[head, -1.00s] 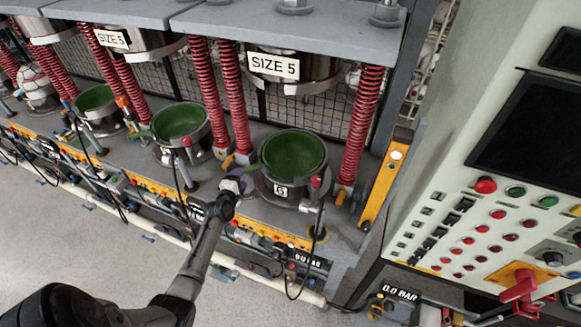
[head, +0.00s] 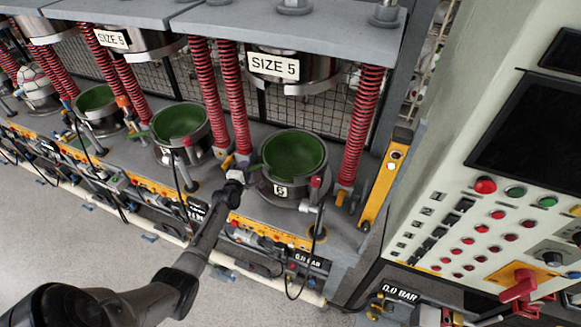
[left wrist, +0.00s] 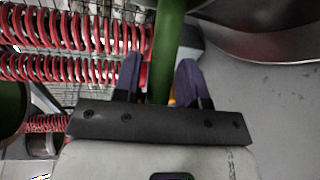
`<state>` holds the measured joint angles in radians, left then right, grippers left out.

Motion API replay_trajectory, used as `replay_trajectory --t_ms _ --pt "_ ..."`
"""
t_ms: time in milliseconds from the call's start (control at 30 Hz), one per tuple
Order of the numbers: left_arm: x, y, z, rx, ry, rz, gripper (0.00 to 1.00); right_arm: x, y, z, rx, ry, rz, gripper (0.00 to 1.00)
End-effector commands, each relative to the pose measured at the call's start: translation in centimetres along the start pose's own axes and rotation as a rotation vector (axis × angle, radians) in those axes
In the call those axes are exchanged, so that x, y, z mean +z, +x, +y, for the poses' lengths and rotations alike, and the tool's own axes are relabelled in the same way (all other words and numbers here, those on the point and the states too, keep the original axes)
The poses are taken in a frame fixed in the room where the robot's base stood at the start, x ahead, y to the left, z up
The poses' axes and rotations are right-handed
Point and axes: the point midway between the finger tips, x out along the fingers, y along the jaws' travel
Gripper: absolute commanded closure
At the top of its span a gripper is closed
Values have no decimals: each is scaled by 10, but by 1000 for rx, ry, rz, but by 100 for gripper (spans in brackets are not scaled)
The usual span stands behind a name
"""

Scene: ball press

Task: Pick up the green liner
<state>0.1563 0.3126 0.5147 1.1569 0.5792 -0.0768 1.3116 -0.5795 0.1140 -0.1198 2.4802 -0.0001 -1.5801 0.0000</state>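The green liner (head: 292,155) is a round green bowl seated in the metal mold (head: 290,192) of the nearest press, under a "SIZE 5" plate. Narrow gaps seem to show beside the handle, so the fingers look open. The fingertips are mostly hidden in the head view. My right gripper is not in view.
More presses with green liners, such as one (head: 180,124), stand in a row to the left. Red springs (head: 362,125) flank the mold. A control panel (head: 510,215) is at the right. A hose and fittings (head: 316,205) sit at the mold's front.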

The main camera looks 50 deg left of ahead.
Motion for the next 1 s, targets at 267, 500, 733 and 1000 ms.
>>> replay_trajectory --t_ms 267,500,733,1000 --pt "0 0 0 0 0 0 88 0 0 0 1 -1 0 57" --pt "0 0 0 0 0 0 100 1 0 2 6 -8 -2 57" --pt "0 0 0 0 0 0 100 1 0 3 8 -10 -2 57" --pt "0 0 3 4 -3 0 100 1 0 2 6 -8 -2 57"
